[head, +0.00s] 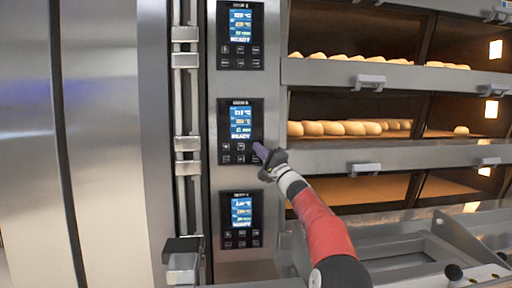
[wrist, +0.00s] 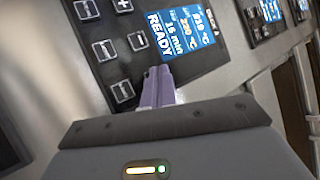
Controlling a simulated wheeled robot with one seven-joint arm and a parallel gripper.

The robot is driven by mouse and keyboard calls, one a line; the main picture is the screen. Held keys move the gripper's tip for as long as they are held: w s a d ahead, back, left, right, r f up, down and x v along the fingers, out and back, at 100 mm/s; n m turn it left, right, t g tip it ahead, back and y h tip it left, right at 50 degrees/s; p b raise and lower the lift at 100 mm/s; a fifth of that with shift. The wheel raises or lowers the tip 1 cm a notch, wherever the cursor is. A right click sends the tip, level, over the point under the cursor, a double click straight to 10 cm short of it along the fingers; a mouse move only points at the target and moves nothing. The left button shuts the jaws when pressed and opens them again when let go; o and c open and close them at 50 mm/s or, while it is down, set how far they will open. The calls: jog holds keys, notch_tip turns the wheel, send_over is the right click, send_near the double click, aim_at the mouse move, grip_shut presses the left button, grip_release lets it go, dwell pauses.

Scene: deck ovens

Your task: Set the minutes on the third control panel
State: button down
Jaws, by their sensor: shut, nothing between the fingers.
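Three black control panels stand in a column in the head view: a top one (head: 240,35), a middle one (head: 240,130) and a bottom one (head: 241,220). Each has a blue screen above small buttons. I cannot read their deck labels surely. My gripper (head: 260,150) is shut and empty, its purple fingertips at the right edge of the middle panel, near its buttons. In the wrist view the fingertips (wrist: 157,86) are beside a panel's screen (wrist: 180,30), which reads "16 min" and "READY". Several buttons (wrist: 104,50) show to their left. Whether the tips touch is unclear.
Oven decks with bread rolls (head: 340,128) are open to the right, with handles (head: 368,82) projecting from the fronts. A metal rail (head: 187,100) runs left of the panels. A grey frame (head: 420,255) is at lower right. Another panel (wrist: 269,12) shows in the wrist view.

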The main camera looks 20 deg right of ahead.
jog(key=shift+s+f+b, duration=0.1)
jog(key=shift+s+b, duration=0.1)
jog(key=shift+b, duration=0.3)
jog(key=shift+s+a+b, duration=0.2)
jog(key=shift+s+b, duration=0.35)
jog(key=shift+b, duration=0.35)
jog(key=s+b, duration=0.2)
jog(key=b, duration=0.1)
jog(key=s+a+b, duration=0.1)
jog(key=s+b, duration=0.1)
jog(key=b, duration=0.1)
jog(key=shift+s+a+b, duration=0.2)
jog(key=shift+s+b, duration=0.1)
jog(key=shift+s, duration=0.1)
